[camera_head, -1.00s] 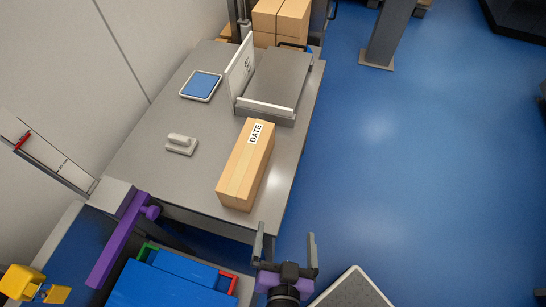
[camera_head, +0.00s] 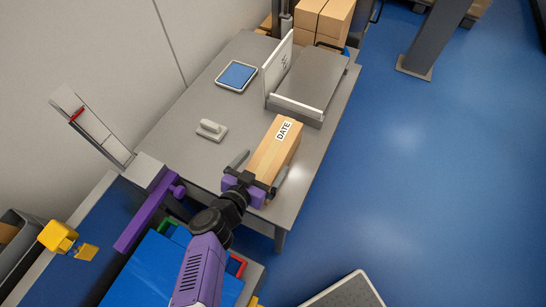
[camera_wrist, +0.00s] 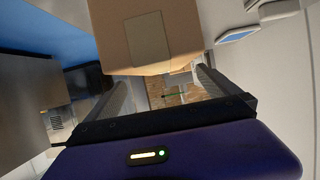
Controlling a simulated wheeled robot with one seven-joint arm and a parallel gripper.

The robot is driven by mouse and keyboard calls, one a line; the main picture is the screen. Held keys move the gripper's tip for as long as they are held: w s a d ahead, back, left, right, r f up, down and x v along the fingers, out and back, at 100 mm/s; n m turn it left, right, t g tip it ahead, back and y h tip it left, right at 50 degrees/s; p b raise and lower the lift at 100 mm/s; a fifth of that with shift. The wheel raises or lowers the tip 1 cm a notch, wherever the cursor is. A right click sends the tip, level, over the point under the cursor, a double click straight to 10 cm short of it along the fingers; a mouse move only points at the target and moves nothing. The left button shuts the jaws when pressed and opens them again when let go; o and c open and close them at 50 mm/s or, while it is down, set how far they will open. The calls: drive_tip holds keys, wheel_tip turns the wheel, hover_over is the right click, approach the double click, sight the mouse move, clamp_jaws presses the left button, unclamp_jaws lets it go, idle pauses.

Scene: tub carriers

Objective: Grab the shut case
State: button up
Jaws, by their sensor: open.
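The shut case is a long tan cardboard box (camera_head: 272,152) with a white DATE label, lying on the grey table (camera_head: 190,157). My gripper (camera_head: 260,168) is open at the near end of the box, with one finger toward each long side in the head view. My gripper hides the box's near end there. In the wrist view the box's end face (camera_wrist: 150,38), with a tape strip, fills the top middle, beyond the open fingers (camera_wrist: 163,80). I cannot tell whether the fingers overlap its sides. Nothing is held.
A grey tray-like stand (camera_head: 308,80) with white upright panels is behind the box. A small grey handled block (camera_head: 211,130) and a blue-topped pad (camera_head: 237,77) lie left. A blue tub (camera_head: 150,268) is near my arm. Blue floor (camera_head: 410,180) is open at right.

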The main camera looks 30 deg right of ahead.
sight(273, 149)
drive_tip(key=p+x, duration=0.1)
drive_tip(key=x, duration=0.6)
drive_tip(key=shift+w+d+f, duration=0.1)
drive_tip(key=shift+w, duration=0.2)
drive_tip(key=c, duration=1.8)
drive_tip(key=shift+c, duration=1)
drive_tip(key=shift+r+p, duration=0.2)
drive_tip(key=shift+p, duration=0.1)
